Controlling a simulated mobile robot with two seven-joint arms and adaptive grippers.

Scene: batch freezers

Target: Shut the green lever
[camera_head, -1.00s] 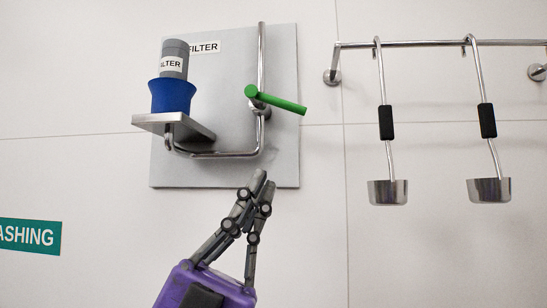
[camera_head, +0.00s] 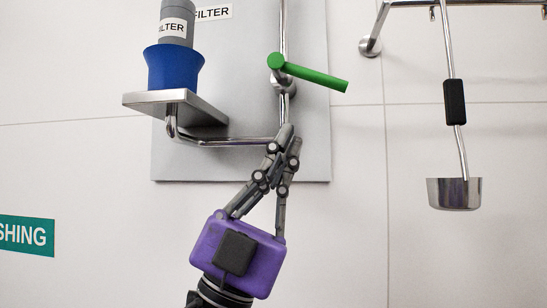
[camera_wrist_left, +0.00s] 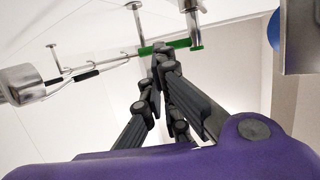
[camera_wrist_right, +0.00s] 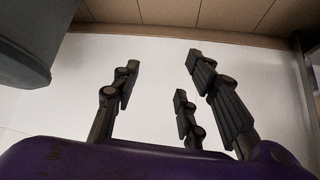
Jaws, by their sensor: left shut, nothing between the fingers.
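The green lever (camera_head: 312,74) sits on a vertical metal pipe (camera_head: 284,108) on the grey wall panel. Its bar sticks out to the right and slopes slightly down. My left gripper (camera_head: 289,137) is shut and empty, pointing up, with its fingertips below the lever in the head view and apart from it there. In the left wrist view the green lever (camera_wrist_left: 182,45) shows just beyond the fingertips (camera_wrist_left: 163,52); I cannot tell how large the gap is. My right gripper (camera_wrist_right: 162,75) is open and empty, seen only in the right wrist view.
A blue funnel (camera_head: 173,70) with a grey filter cylinder (camera_head: 177,22) stands on a metal shelf (camera_head: 145,97) left of the lever. A ladle (camera_head: 455,195) hangs from a rail (camera_head: 450,3) at right. The wall between lever and ladle is clear.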

